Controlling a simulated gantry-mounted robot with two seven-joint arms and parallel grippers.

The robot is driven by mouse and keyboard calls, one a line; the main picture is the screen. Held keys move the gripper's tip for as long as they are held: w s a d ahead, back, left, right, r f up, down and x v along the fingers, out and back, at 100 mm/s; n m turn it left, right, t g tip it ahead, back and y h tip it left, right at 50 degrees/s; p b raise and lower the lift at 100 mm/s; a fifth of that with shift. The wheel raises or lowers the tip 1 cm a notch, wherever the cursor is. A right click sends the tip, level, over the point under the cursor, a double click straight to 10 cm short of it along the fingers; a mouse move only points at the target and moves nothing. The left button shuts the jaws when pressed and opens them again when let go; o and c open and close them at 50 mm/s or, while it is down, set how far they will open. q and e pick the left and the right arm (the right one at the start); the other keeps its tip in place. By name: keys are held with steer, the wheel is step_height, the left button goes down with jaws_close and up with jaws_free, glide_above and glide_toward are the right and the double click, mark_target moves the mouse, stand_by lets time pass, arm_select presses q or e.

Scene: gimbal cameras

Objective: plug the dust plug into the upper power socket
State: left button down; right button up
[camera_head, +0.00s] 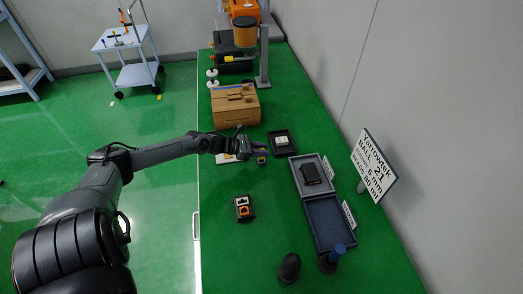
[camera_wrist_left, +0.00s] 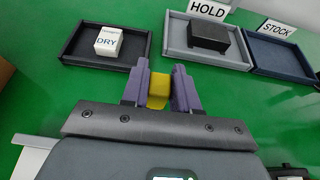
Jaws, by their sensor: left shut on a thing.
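My left gripper (camera_head: 259,149) is over the green table, with its purple fingers shut on a small yellow block that looks like the dust plug (camera_wrist_left: 158,90). In the left wrist view the fingers (camera_wrist_left: 168,92) grip the plug from both sides, and its far end shows between them. A small black unit with a white and an orange socket, the power sockets (camera_head: 243,208), lies on the table nearer the camera, apart from the gripper. The white socket is above the orange one in the head view. My right gripper is not in view.
A dark tray (camera_wrist_left: 67,57) holds a white block marked DRY (camera_wrist_left: 108,41). A grey HOLD tray (camera_wrist_left: 178,41) holds a black box (camera_wrist_left: 208,36); the blue STOCK tray (camera_head: 312,215) is empty. A cardboard box (camera_head: 236,106) stands behind. Table around the sockets is clear.

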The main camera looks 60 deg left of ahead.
arm_select(q)
steer(key=shift+r+p, duration=0.95)
steer(key=shift+r, duration=0.35)
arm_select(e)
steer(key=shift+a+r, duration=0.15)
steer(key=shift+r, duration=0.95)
arm_select(q)
steer(key=shift+r, duration=0.15)
